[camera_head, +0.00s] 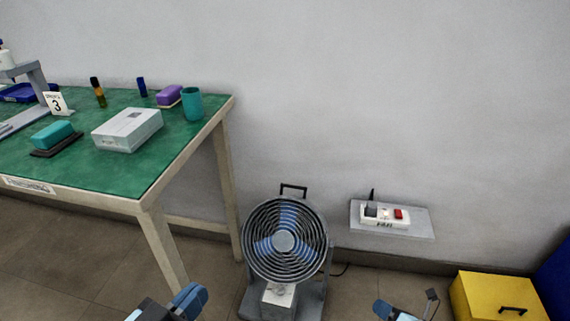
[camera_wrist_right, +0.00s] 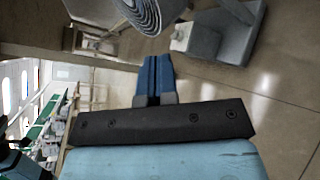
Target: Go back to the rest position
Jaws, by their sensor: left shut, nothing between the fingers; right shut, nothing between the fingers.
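My left gripper (camera_head: 188,297) is at the bottom of the head view, left of the fan and in front of the table's near leg. Its blue fingers are together and hold nothing. My right gripper (camera_head: 382,308) is at the bottom edge, right of the fan and below the wall shelf. In the right wrist view the blue fingers of this gripper (camera_wrist_right: 155,72) lie closed against each other with nothing between them. Neither gripper touches any object that I can see. Most of both arms is outside the head view.
A green-topped table (camera_head: 190,150) at left holds a white box (camera_head: 128,130), a teal cup (camera_head: 192,104) and other items. A fan (camera_head: 285,242) stands on the floor between my grippers. A wall shelf (camera_head: 418,222) carries a power strip. A yellow box (camera_head: 490,295) is at lower right.

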